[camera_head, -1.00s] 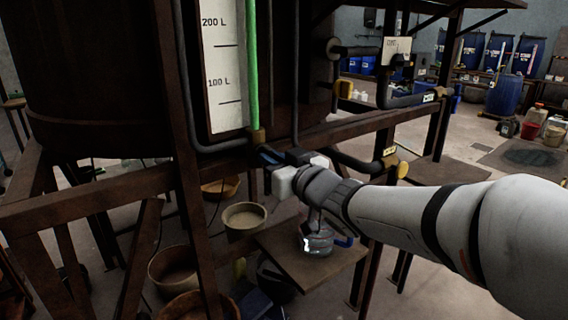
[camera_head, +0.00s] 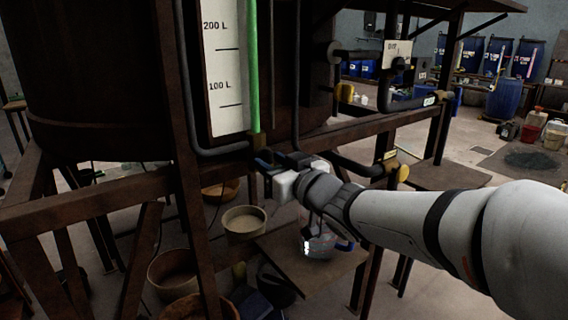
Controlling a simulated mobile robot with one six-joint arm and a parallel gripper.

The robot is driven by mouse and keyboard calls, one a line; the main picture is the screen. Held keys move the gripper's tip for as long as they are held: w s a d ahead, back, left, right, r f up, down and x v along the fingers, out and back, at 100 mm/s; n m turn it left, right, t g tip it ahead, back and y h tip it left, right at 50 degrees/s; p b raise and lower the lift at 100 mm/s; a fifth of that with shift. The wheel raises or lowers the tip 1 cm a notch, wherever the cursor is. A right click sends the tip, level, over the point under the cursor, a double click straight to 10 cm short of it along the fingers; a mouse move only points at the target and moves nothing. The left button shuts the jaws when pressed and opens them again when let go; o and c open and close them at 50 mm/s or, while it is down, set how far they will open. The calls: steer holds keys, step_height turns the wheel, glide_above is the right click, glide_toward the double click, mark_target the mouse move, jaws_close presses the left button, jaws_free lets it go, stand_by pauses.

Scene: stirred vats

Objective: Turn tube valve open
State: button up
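The sight tube (camera_head: 252,75) is a vertical green column beside the white litre scale on the dark vat. A brass-coloured fitting (camera_head: 257,141) sits at its foot. The tube valve's blue handle (camera_head: 263,164) shows just below the fitting, mostly covered by my gripper. My gripper (camera_head: 274,168) is right at the handle, its pale body to the lower right. Its fingertips are dark and small, and I cannot see whether they are closed on the handle.
Dark pipes with yellow handles (camera_head: 402,173) lie to the right. Beneath are a bowl (camera_head: 244,222) and a clear jug (camera_head: 316,240) on a small wooden table (camera_head: 335,270).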

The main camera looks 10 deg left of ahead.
steer(key=v, duration=0.7)
steer(key=shift+s+d+p, duration=0.2)
steer(key=shift+s+p, duration=0.05)
steer(key=shift+p, duration=0.1)
steer(key=w+d+f+m+h+p, duration=0.1)
steer(key=d+f+m+h+p, duration=0.25)
steer(key=d+h, duration=0.45)
steer(key=d+f+m+h+p, duration=0.2)
steer(key=d+m+h, duration=0.2)
steer(key=d, duration=0.7)
steer(key=s+d+f+m+g+h+p, duration=0.1)
steer(key=s+d+f+g+p, duration=0.1)
steer(key=s, duration=0.5)
steer(key=s+d+f+m+g+p, duration=0.1)
steer(key=s+d+f+g, duration=0.2)
steer(key=s+g, duration=0.4)
steer(key=shift+s+d+h+p, duration=0.4)
steer(key=shift+s+d, duration=0.25)
steer(key=shift+s, duration=0.1)
steer(key=shift+f+m, duration=0.15)
steer(key=shift+m, duration=0.1)
